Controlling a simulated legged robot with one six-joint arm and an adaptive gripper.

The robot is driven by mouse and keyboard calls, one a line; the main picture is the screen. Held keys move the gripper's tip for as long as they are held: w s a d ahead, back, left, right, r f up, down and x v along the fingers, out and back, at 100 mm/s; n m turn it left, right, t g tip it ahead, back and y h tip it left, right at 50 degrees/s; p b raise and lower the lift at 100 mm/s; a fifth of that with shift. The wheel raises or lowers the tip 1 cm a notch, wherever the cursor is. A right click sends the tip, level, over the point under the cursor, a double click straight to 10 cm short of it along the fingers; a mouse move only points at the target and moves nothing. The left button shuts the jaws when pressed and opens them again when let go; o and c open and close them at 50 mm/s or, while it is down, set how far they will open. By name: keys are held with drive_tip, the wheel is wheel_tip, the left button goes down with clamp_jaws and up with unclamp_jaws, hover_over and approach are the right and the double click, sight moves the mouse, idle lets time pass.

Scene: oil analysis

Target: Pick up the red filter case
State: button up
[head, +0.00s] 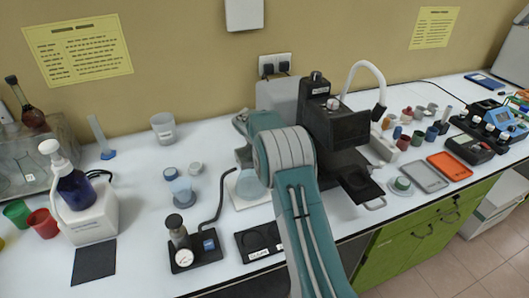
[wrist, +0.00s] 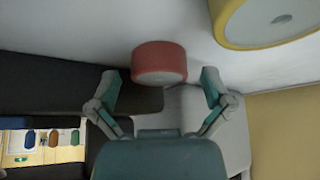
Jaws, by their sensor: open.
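In the wrist view a short red cylinder, the red filter case (wrist: 159,63), stands on the pale worktop. My gripper (wrist: 160,74) is open, with one finger on each side of the case. Both fingers look apart from it, and the case seems to lie at or just beyond the fingertips. In the head view my teal arm crosses the middle of the bench, and my gripper is not clearly visible there. Several small coloured cylinders (head: 418,138) stand at the right in the head view; I cannot tell which is this case.
A large yellow-rimmed round thing (wrist: 265,20) is close to the case in the wrist view. A black instrument (head: 335,125) stands beside my arm. A grey tray (head: 424,176) and an orange tray (head: 449,166) lie at the right. A pressure gauge (head: 184,257) stands at the front left.

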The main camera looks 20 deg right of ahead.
drive_tip(key=c, duration=0.7)
drive_tip(key=shift+a, duration=0.1)
drive_tip(key=shift+c, duration=1.1)
